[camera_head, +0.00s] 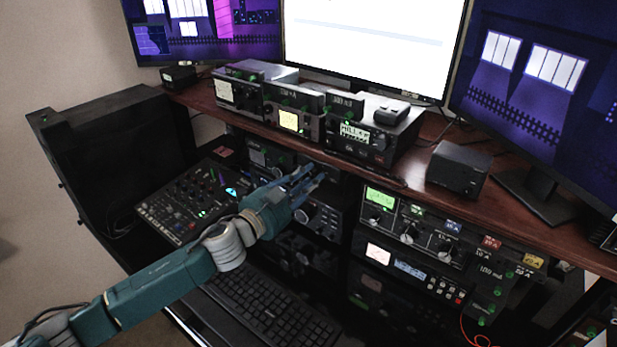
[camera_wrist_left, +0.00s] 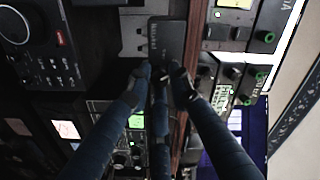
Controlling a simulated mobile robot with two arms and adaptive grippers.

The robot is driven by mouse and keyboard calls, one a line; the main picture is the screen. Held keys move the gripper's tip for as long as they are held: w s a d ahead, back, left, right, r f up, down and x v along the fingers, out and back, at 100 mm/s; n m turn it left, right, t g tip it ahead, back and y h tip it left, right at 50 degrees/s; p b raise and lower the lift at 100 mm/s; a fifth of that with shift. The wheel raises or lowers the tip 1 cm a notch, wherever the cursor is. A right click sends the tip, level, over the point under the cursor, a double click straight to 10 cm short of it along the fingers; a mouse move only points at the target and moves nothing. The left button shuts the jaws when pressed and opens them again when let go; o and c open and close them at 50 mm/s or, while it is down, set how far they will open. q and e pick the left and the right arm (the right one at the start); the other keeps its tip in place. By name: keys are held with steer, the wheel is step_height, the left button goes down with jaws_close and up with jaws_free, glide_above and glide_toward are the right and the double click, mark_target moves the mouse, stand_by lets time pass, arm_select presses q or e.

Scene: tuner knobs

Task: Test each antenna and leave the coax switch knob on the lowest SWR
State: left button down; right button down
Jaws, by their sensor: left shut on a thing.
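My left gripper (camera_head: 315,178) reaches from the lower left to the space just under the desk edge. In the left wrist view its blue fingers (camera_wrist_left: 160,76) close together at the end of a small dark box (camera_wrist_left: 166,42) with pale lettering. The fingers are shut on what seems to be the coax switch knob. The knob is hidden between the fingertips, so its pointer cannot be read. A unit with a green lit meter (camera_head: 380,198) stands right of the gripper, with several knobs and coloured tags. My right gripper is not in view.
The wooden desk edge (camera_head: 390,178) runs just above the gripper. Radios (camera_head: 370,135) stand on the desk before the monitors. A mixer (camera_head: 195,200) and a keyboard (camera_head: 265,305) lie to the left and below. A black box (camera_head: 459,168) sits at right.

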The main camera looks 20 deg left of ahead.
arm_select(q)
steer(key=shift+d+m+p, duration=0.1)
steer(key=shift+m+p, duration=0.45)
steer(key=shift+m, duration=2.65)
steer(key=c, duration=1.6)
jaws_free()
steer(key=shift+o, duration=0.2)
steer(key=shift+s+f, duration=0.1)
steer(key=shift+s, duration=0.3)
steer(key=v, duration=1.1)
steer(key=shift+s, duration=0.1)
